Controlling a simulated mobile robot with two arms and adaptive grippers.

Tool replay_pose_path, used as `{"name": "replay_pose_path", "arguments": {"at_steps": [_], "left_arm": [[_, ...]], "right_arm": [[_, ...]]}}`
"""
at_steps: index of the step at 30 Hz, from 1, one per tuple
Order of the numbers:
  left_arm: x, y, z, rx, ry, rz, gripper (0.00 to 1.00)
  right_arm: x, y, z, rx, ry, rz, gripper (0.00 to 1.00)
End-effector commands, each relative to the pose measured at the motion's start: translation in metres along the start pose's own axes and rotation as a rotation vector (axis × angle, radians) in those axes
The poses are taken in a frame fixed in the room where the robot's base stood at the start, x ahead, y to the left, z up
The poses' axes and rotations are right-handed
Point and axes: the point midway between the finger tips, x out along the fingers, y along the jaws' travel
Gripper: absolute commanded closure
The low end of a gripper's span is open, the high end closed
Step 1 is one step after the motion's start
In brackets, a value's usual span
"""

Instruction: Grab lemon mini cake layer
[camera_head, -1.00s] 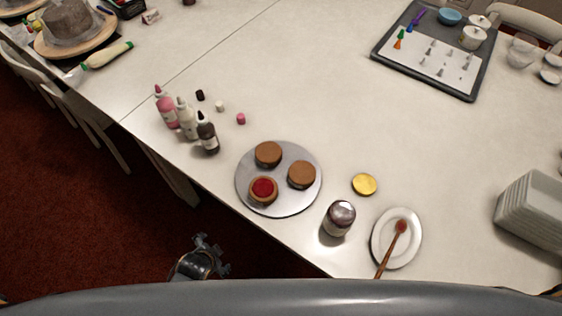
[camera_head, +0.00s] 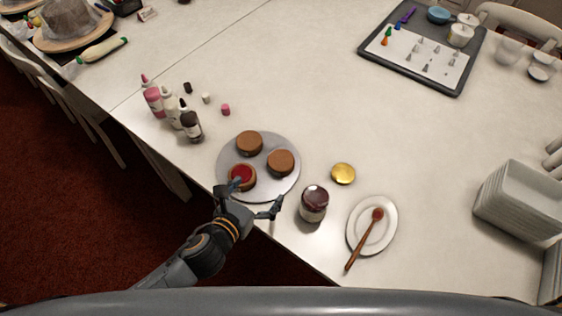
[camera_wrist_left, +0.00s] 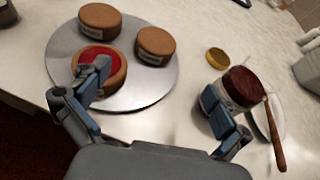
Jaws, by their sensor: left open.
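Three round brown mini cake layers stand on a silver turntable (camera_head: 287,184). One cake layer (camera_head: 249,141) is at the back, one (camera_head: 281,161) at the right, and one with a red top (camera_head: 245,171) at the front. In the left wrist view, the back layer (camera_wrist_left: 100,20) and right layer (camera_wrist_left: 155,44) have pale labels that I cannot read. I cannot tell which is lemon. My left gripper (camera_head: 257,196) is open and empty at the turntable's front edge. One finger overlaps the red-topped layer (camera_wrist_left: 117,72) in view; contact is unclear.
A jar (camera_head: 314,204) with a dark red top stands right of the gripper. Several bottles (camera_head: 190,123) stand left of the turntable. The table's middle is clear.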

Motion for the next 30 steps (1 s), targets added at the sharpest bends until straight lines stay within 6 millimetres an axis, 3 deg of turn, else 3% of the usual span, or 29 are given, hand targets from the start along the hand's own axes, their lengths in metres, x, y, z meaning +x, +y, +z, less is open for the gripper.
{"name": "replay_pose_path", "arguments": {"at_steps": [12,20,30], "left_arm": [[0.07,-0.002,0.002,0.038,-0.007,-0.007,0.0],[0.089,-0.001,0.0,0.037,-0.005,-0.007,0.0],[0.131,0.006,-0.004,0.035,-0.006,-0.007,0.0]], "right_arm": [[-0.003,0.007,0.011,-0.001,-0.017,0.008,0.62],[-0.003,0.007,0.01,0.0,-0.015,0.009,0.62],[-0.005,0.004,0.008,0.002,-0.012,0.005,0.62]]}}
